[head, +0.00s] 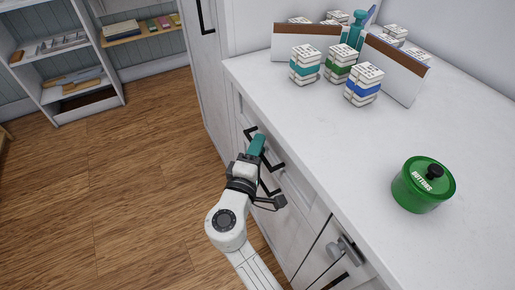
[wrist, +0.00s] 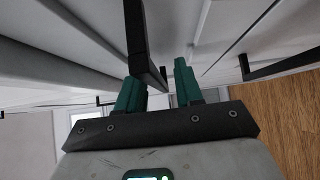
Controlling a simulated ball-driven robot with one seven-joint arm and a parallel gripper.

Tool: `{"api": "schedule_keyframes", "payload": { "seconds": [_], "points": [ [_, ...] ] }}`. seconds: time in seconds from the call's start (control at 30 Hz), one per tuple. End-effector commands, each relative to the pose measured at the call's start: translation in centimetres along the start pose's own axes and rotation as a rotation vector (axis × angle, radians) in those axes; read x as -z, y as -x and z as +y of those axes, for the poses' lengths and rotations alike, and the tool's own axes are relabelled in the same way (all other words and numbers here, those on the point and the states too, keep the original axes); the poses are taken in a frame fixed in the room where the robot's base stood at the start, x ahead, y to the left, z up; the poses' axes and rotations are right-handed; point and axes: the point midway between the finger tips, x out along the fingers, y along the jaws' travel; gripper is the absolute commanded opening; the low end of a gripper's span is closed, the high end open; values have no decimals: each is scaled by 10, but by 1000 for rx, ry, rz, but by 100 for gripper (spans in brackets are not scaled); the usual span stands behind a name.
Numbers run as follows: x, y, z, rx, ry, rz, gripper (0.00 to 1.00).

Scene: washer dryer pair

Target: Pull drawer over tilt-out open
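My gripper (head: 257,144) has teal fingers and reaches down to the white cabinet front (head: 288,184), just below the counter edge. In the wrist view my gripper (wrist: 160,78) is open, with a gap between its fingers. A black bar handle (wrist: 138,38) runs down the picture and its near end reaches into that gap, closer to the left finger. I cannot tell whether it touches that finger. In the head view, black handles (head: 250,132) show beside the gripper, partly hidden by it. The drawers look shut. Which handle belongs to the drawer over the tilt-out is unclear.
The white countertop (head: 310,130) carries a green lidded tin (head: 422,187) and several banded boxes (head: 305,65) around a holder. A tall cabinet (head: 207,70) stands left of the drawers. Another black handle (wrist: 245,66) shows right of the gripper. The wooden floor (head: 110,170) is clear.

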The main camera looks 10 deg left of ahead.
Motion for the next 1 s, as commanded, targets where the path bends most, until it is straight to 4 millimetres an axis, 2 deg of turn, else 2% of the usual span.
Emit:
{"api": "schedule_keyframes", "payload": {
  "seconds": [0.07, 0.43, 1.0],
  "points": [
    [0, 0, 0, 0, 0, 0, 35],
    [0, 0, 0, 0, 0, 0, 0],
    [1, 2, -1, 1, 1, 1, 0]
  ]
}}
